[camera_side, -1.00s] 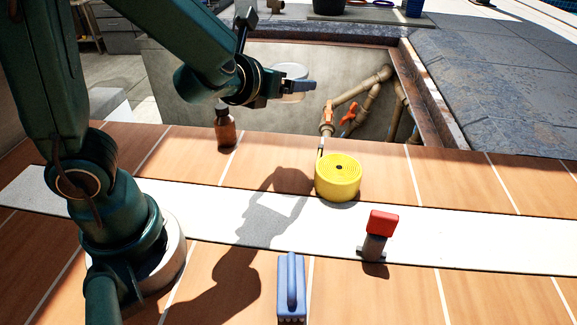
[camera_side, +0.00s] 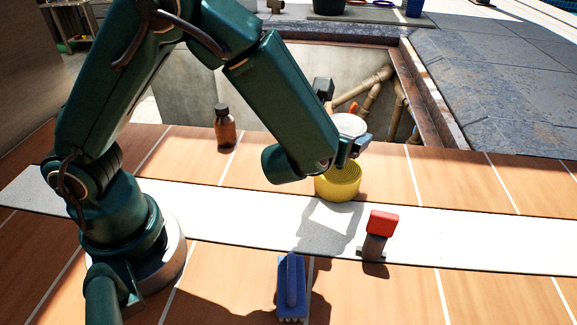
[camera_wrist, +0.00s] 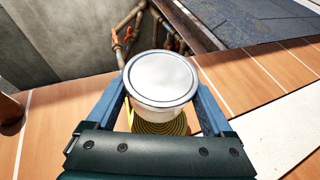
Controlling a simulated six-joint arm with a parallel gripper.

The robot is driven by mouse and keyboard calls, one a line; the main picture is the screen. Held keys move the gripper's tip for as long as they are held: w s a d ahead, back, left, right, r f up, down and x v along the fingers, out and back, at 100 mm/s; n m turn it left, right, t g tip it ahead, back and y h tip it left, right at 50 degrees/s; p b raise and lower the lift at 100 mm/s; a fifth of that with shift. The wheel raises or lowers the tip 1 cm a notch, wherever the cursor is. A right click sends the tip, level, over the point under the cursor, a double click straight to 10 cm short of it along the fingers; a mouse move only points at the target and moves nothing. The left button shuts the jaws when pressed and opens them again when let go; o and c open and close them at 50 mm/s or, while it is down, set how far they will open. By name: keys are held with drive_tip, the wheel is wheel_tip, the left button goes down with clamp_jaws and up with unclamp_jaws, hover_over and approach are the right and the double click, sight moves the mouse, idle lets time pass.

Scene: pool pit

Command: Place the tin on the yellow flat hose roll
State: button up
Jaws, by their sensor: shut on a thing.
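The tin (camera_side: 349,126) is a white round can with a pale lid, upright in my gripper (camera_side: 357,146). The wrist view shows the tin (camera_wrist: 161,82) between the two blue fingers of my gripper (camera_wrist: 161,100), which are shut on it. In the wrist view the yellow hose roll (camera_wrist: 165,128) shows below and behind the tin. I cannot tell whether the tin touches the roll.
A brown bottle (camera_side: 224,128) stands at the left by the pit edge. A red-topped valve piece (camera_side: 382,223) and a blue brush (camera_side: 291,285) stand in front. Pipes (camera_side: 372,92) run in the pit behind. The white strip (camera_side: 470,242) is clear at right.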

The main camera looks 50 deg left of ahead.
drive_tip(key=shift+f, duration=1.8)
drive_tip(key=o, duration=1.3)
drive_tip(key=shift+f, duration=0.15)
drive_tip(key=shift+c, duration=0.2)
